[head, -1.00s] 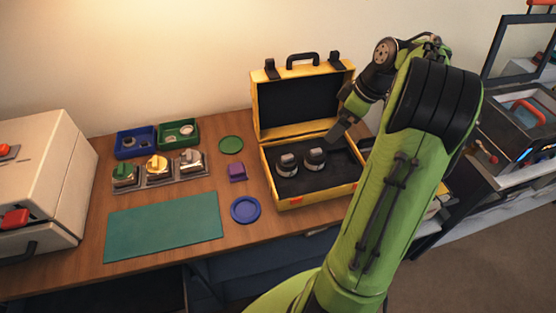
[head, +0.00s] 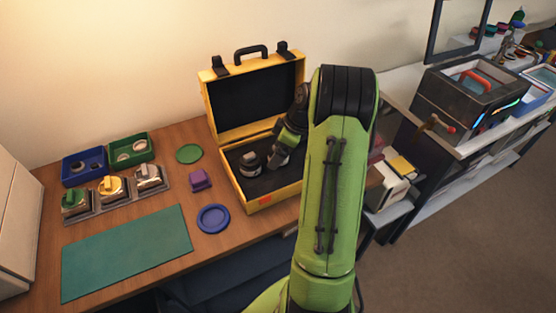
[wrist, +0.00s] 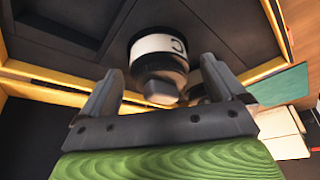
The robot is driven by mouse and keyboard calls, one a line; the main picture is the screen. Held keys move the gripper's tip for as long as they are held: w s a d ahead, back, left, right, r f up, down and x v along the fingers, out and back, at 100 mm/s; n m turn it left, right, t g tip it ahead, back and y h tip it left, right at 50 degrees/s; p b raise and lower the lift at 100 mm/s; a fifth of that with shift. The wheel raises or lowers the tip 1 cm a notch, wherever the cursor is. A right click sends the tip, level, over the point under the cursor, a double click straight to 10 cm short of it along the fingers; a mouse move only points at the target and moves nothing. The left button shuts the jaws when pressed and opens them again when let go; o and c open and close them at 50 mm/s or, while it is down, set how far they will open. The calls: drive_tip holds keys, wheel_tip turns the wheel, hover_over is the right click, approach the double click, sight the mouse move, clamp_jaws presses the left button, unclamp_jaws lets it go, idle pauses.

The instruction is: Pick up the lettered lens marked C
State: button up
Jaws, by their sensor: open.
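In the wrist view, a dark lens with a white band marked C (wrist: 155,45) stands between the two open fingers of my gripper (wrist: 155,95), with no clear contact with either. A second dark lens (wrist: 205,84) shows partly behind the right finger. In the head view, my gripper (head: 278,158) is down inside the yellow case (head: 262,200), at the right-hand lens place, and largely hides what is there. The left-hand lens (head: 250,164) stands upright on the dark lining beside it; its letter is too small to read.
The case lid (head: 254,95) stands open behind my gripper. Left of the case are a purple block (head: 200,180), a blue dish (head: 213,218) and a green disc (head: 189,153). The green mat (head: 125,253) is bare. Blue (head: 70,179) and green (head: 113,145) trays stand further left.

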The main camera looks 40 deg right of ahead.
drive_tip(key=c, duration=1.1)
